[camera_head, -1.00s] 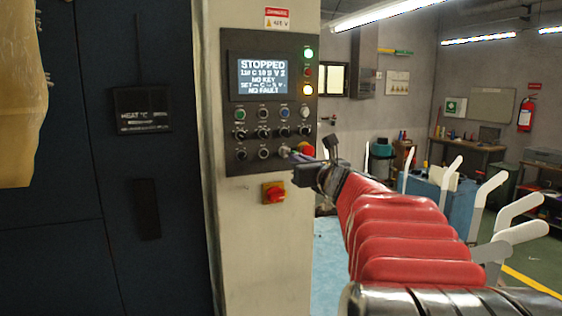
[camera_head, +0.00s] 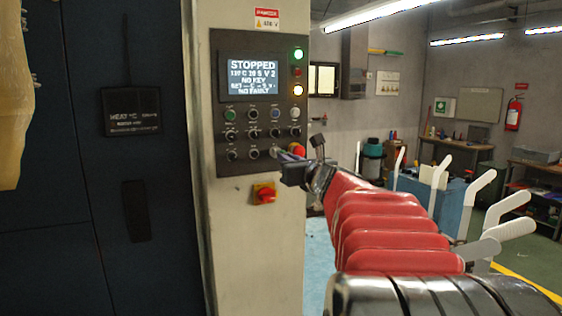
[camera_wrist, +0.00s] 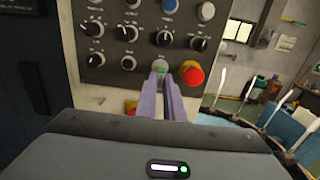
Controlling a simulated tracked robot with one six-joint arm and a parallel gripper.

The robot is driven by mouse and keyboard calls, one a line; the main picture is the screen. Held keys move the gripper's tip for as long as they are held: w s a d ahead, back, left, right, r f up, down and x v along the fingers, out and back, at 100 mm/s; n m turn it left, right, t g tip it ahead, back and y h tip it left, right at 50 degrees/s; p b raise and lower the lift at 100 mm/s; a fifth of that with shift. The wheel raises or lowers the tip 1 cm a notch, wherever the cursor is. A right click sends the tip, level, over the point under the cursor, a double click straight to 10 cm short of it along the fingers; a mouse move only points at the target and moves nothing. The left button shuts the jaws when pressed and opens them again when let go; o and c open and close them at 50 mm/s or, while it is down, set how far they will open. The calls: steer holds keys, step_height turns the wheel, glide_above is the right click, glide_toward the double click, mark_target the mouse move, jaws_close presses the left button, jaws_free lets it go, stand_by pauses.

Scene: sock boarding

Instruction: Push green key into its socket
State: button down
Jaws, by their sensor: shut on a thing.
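My gripper (camera_wrist: 161,82) is shut on the green key (camera_wrist: 161,71), a small green piece showing between the tips of its two purple fingers in the wrist view. The tips are at the lower edge of the control panel (camera_wrist: 128,28), by a round silvery socket (camera_wrist: 160,63). I cannot tell how far the key is in the socket, or whether it touches. In the head view my gripper (camera_head: 285,158) is at the panel's lower right, and the key cannot be made out. The panel screen (camera_head: 253,78) reads "STOPPED" and "NO KEY".
A red emergency button (camera_wrist: 192,73) is close to the right of the fingers. Several knobs (camera_wrist: 94,28) are to the left and above. A red and yellow switch (camera_head: 264,194) sits below the panel. White-handled blue equipment (camera_head: 437,190) stands to the right.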

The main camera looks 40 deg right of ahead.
steer(key=shift+x, duration=1.15)
steer(key=c, duration=1.8)
jaws_free()
steer(key=shift+s, duration=0.1)
steer(key=v, duration=1.3)
steer(key=shift+s+a, duration=0.15)
steer(key=shift+s, duration=0.2)
